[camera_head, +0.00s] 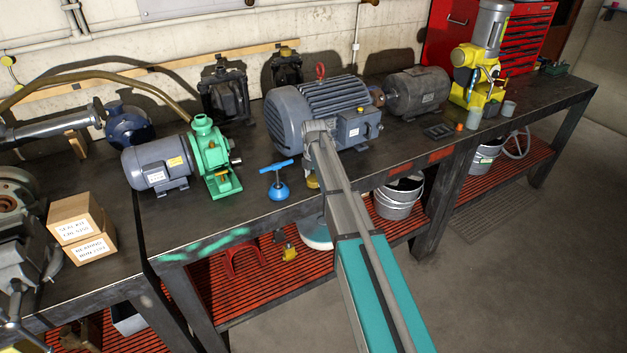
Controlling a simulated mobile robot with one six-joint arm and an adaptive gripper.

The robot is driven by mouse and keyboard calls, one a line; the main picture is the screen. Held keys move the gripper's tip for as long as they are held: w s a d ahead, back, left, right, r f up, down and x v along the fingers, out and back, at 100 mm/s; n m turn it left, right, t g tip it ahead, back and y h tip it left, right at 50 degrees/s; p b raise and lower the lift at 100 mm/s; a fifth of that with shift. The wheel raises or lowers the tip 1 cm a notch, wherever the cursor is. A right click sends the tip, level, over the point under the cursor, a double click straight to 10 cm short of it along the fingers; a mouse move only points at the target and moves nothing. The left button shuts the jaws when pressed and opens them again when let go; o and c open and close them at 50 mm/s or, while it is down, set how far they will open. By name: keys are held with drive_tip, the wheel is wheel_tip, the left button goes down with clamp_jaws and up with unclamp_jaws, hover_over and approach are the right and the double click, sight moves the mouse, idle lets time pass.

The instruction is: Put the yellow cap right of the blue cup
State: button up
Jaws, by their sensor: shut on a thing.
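A blue piece with a T-handle and a round, cup-like base (279,191) stands on the bench near its front edge; it is the best match for the blue cup. A small yellow-brown piece (312,182), which looks like the yellow cap, shows just right of it, beside my arm link. My gripper is at the far end of my arm, mostly hidden behind the link, and seems shut on this yellow piece. I cannot tell whether the piece touches the bench.
A large grey motor (335,105) stands close behind my arm. A green pump (215,158) with a grey motor is to the left. Cardboard boxes (82,220) lie farther left. Small grey cups (474,118) stand at the right. Bench top (415,160) is free right of my arm.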

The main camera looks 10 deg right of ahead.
sight(314, 178)
drive_tip(key=shift+f, duration=0.2)
drive_tip(key=o, duration=0.6)
drive_tip(key=shift+o, duration=0.2)
drive_tip(key=shift+r, duration=0.2)
wheel_tip(314, 178, up, 12)
drive_tip(key=p, duration=1.2)
idle(0.5)
